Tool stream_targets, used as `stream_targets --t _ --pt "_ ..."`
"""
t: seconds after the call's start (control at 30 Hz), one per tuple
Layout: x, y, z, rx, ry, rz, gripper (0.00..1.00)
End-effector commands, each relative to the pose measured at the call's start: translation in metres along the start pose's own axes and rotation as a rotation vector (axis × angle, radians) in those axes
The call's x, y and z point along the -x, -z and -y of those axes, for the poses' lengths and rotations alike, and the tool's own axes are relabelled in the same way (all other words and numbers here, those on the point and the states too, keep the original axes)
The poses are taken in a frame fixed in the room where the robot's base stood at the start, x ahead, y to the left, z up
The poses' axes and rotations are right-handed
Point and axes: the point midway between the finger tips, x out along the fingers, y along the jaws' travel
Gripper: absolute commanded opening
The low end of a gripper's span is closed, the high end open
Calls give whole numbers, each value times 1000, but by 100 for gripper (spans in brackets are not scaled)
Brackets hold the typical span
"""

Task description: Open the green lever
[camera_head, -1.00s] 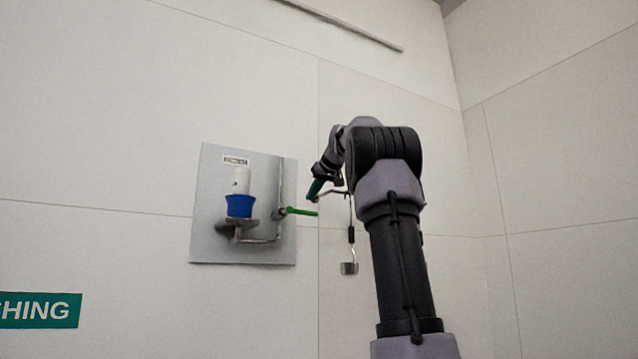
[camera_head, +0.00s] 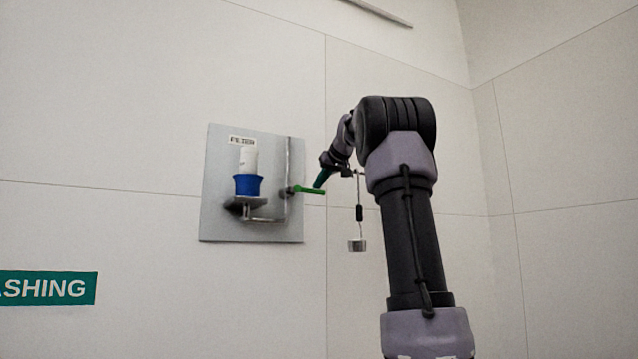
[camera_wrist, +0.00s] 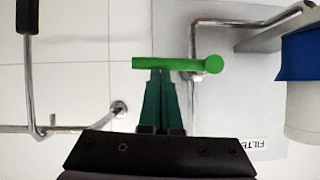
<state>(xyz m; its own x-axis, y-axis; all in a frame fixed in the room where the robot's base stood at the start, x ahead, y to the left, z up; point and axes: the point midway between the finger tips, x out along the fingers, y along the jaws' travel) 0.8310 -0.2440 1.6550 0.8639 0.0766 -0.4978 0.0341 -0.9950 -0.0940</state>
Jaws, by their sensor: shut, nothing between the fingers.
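The green lever (camera_head: 310,191) sticks out to the right from a thin metal pipe on the grey wall panel (camera_head: 212,215), lying about level. In the wrist view the lever (camera_wrist: 165,63) crosses in front of my fingertips, its round end at the pipe on the right. My gripper (camera_head: 318,185) is shut and empty, with teal fingers pointing down at the lever's outer part in the head view. In the wrist view the gripper's tips (camera_wrist: 161,72) meet the lever's edge; whether they touch it or sit just short, I cannot tell.
A blue cup (camera_head: 248,185) with a white cylinder (camera_head: 248,158) sits on a bracket on the panel, left of the lever. The wall right of my arm is clear.

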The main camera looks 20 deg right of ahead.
Motion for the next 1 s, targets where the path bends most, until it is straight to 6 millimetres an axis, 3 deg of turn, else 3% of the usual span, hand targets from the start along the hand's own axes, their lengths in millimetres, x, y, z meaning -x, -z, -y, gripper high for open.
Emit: stream_targets --t 0.57,1.0 --pt "-5 -9 -5 -119 67 1 0" --pt "-19 -33 -8 -449 256 1 0"
